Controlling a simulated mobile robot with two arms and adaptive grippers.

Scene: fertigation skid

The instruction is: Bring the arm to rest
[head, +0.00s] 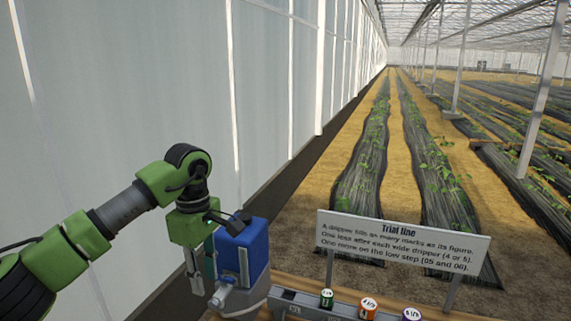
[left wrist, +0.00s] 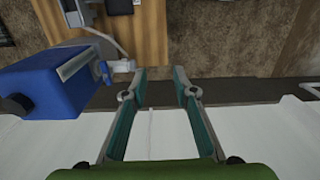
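My left arm comes in from the left in the head view, bent at a green elbow joint (head: 186,165), with the forearm hanging down. My left gripper (head: 205,285) points down beside the near left side of the blue tank (head: 247,245). In the left wrist view the gripper (left wrist: 159,76) has its two fingers well apart with nothing between them. The blue tank also shows there (left wrist: 45,88), to the left of the fingers and apart from them. My right gripper is in neither view.
A grey fitting (head: 222,294) sits below the tank. A "Trial line" sign (head: 400,246) stands behind. A pale wall (head: 180,80) runs along the left. Planted rows (head: 440,180) lie beyond.

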